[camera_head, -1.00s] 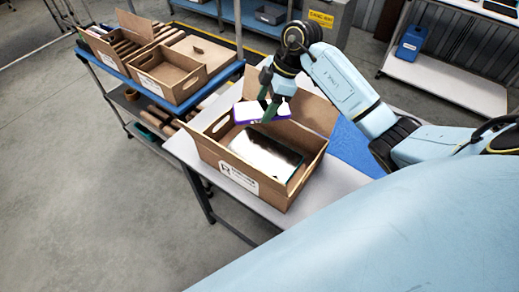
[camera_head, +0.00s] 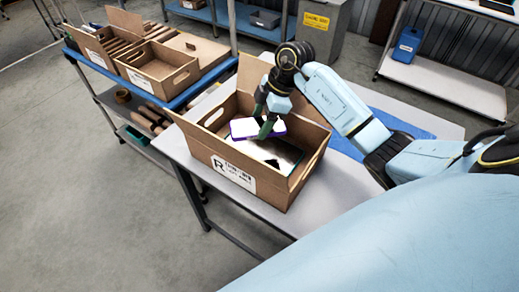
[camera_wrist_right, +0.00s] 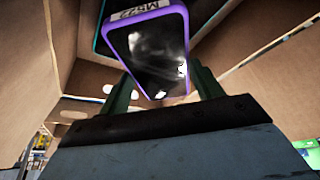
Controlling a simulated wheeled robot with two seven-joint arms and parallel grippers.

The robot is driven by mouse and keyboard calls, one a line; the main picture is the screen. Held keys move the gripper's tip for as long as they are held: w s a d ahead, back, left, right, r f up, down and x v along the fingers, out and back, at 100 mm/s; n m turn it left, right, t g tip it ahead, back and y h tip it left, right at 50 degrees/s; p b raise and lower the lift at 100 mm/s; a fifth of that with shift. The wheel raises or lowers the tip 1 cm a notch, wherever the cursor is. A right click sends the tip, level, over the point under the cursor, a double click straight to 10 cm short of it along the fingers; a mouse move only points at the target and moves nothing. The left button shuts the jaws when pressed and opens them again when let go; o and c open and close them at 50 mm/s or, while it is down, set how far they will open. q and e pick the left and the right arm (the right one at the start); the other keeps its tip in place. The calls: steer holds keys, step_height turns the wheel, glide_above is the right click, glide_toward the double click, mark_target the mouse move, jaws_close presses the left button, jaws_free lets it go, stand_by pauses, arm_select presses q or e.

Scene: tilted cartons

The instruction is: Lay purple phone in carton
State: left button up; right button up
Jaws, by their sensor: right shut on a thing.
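The purple phone (camera_head: 243,128) has a purple rim and a bright face in the head view; its dark glossy face and a white label show in the right wrist view (camera_wrist_right: 152,55). My right gripper (camera_head: 267,128) is shut on it, with green fingers at its edges. It holds the phone inside the open brown carton (camera_head: 205,145), above a flat, dark-green-edged device (camera_head: 288,153) lying there. The fingers hide part of the phone, and the phone hides part of the device. My left gripper is not in view.
The carton's walls, with a labelled front (camera_head: 233,172) and a raised back flap (camera_head: 252,75), surround the phone closely. A blue-topped shelf cart (camera_head: 187,95) with more cartons stands at the left. A blue mat (camera_head: 345,140) lies right of the carton.

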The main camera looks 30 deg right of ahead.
step_height(320, 180, down, 8)
steer(key=shift+f+b, duration=0.1)
steer(key=shift+b, duration=0.35)
steer(key=shift+f, duration=0.55)
steer(key=o, duration=1.2)
steer(key=shift+r, duration=0.1)
steer(key=shift+r, duration=0.25)
steer(key=p+v, duration=0.1)
steer(key=v, duration=1.1)
steer(key=shift+r, duration=0.25)
